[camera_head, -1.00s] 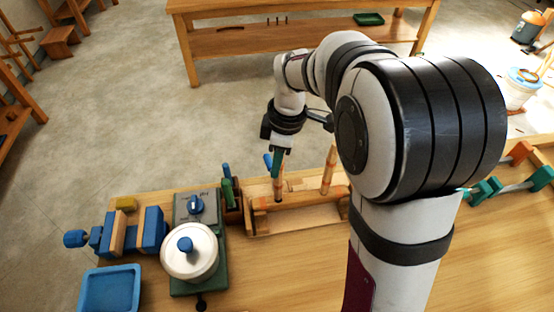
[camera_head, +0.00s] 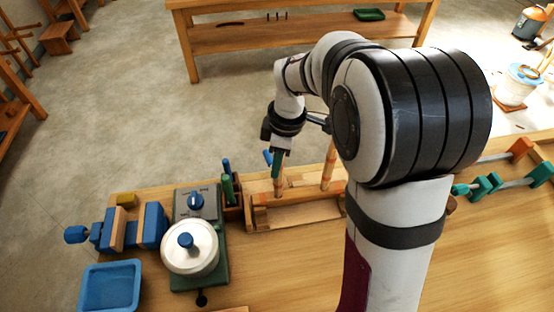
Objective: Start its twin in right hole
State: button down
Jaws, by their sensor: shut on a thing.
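My gripper (camera_head: 279,153) points down over the left part of the wooden bench fixture and is shut on a slim, light wooden leg with orange-brown bands (camera_head: 279,185). This leg is nearly upright, and its lower end meets the bark seat (camera_head: 301,198). I cannot tell whether it is in a hole. A similar leg (camera_head: 328,167) stands to the right, leaning slightly, its foot at the seat's right part. The seat lies lengthwise in a pale wooden cradle (camera_head: 300,217). The holes are too small or hidden to see.
Left of the cradle are a rack with green and blue handles (camera_head: 228,187), a white-lidded pot (camera_head: 189,247) on a green base, a blue vise (camera_head: 150,227) and a blue tray (camera_head: 111,287). Green clamps (camera_head: 484,187) lie right. My arm covers the bench centre-right.

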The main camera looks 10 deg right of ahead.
jog(key=c, duration=0.6)
grip_release()
notch_tip(320, 180, up, 16)
jog(key=d, duration=0.1)
jog(key=shift+s+d+f, duration=0.15)
jog(key=shift+s+d, duration=0.2)
jog(key=shift+d, duration=0.05)
